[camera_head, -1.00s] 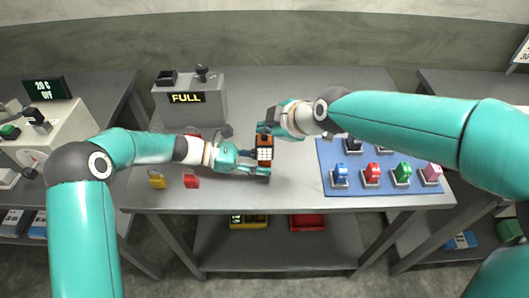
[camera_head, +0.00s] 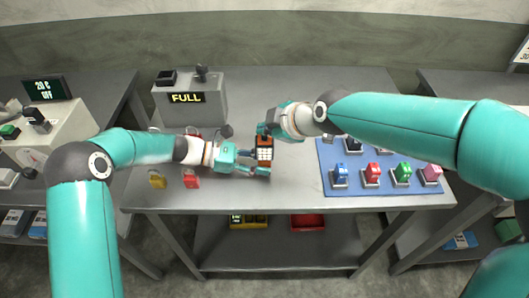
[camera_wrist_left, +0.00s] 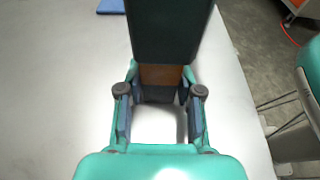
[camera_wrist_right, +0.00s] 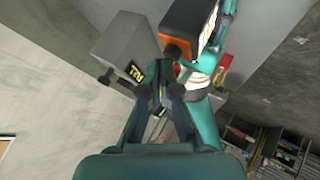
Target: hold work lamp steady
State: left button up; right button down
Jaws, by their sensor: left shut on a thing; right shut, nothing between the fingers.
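The work lamp (camera_head: 265,153) is an orange and black block with a grid of pale squares on its front. It stands upright near the middle of the bench. My left gripper (camera_head: 257,160) is shut on its lower part from the left. In the left wrist view the lamp's dark body (camera_wrist_left: 170,30) and orange band rise at the fingertips (camera_wrist_left: 160,92). My right gripper (camera_head: 265,130) is shut and empty at the lamp's top. In the right wrist view its fingertips (camera_wrist_right: 168,75) are beside the lamp (camera_wrist_right: 187,28); I cannot tell whether they touch it.
A grey box with a FULL display (camera_head: 187,98) stands at the back left. Yellow (camera_head: 157,180) and red (camera_head: 191,180) padlocks lie at the front left. A blue mat (camera_head: 330,187) with several coloured switches lies to the right. Bare bench (camera_head: 290,190) lies between.

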aim_at(266, 137)
jog(key=shift+r, duration=0.65)
notch_tip(266, 137, up, 6)
dwell(0.5)
pick_arm(q)
jog(key=o, duration=0.9)
